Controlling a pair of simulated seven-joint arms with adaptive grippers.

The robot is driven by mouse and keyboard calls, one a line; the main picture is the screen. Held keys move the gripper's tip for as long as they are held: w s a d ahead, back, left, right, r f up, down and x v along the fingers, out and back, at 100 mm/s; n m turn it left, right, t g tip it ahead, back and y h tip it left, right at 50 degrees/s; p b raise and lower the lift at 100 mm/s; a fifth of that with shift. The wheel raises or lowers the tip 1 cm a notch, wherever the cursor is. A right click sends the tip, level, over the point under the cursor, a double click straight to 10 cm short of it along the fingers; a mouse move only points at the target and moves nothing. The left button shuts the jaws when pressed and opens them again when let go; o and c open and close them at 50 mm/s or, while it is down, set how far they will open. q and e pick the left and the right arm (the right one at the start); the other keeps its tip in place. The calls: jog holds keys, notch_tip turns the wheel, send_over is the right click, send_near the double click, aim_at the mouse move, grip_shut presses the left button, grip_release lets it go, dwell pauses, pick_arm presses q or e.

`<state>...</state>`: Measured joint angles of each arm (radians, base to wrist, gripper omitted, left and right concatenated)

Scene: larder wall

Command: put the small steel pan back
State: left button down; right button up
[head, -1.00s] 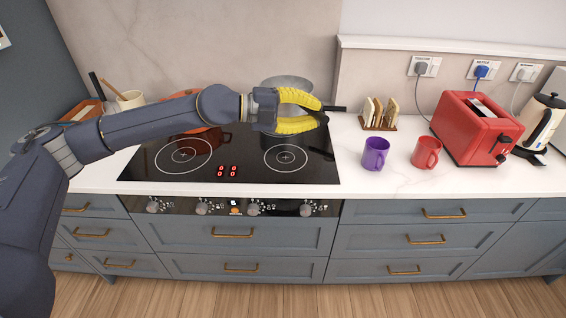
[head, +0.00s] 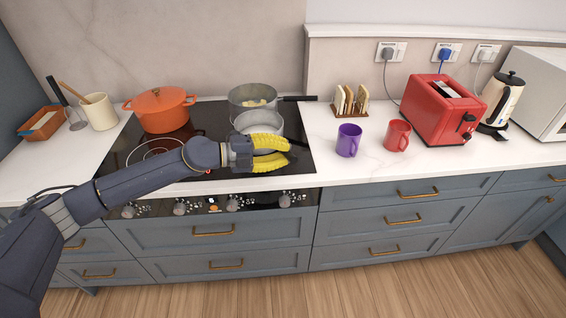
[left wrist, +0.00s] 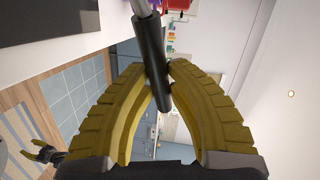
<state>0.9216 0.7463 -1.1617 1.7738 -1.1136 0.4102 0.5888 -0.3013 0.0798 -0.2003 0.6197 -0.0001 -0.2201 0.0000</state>
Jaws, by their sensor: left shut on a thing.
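The small steel pan (head: 258,122) is at the right side of the hob, in front of a larger grey pan. My left gripper (head: 285,153) has yellow fingers and is at the pan's near side. In the left wrist view my left gripper (left wrist: 160,85) is shut on the pan's black handle (left wrist: 154,62), with its steel shank at the top. The head view cannot tell whether the pan touches the hob. A small yellow gripper, my right one (left wrist: 42,151), shows at the lower left of the wrist view, too small to read.
The larger grey pan (head: 236,97) holds yellowish pieces; its black handle points right. An orange pot (head: 160,108) stands at the hob's back left. A purple mug (head: 349,140), red mug (head: 397,136), toast rack (head: 350,101) and red toaster (head: 440,118) stand right. Counter between hob and mugs is clear.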

pick_arm(q)
jog(key=shift+f, duration=2)
jog(key=c, duration=1.8)
grip_release()
jog(key=shift+f, duration=0.2)
jog(key=o, duration=0.5)
jog(key=shift+a+r, duration=0.1)
jog(key=v, duration=1.2)
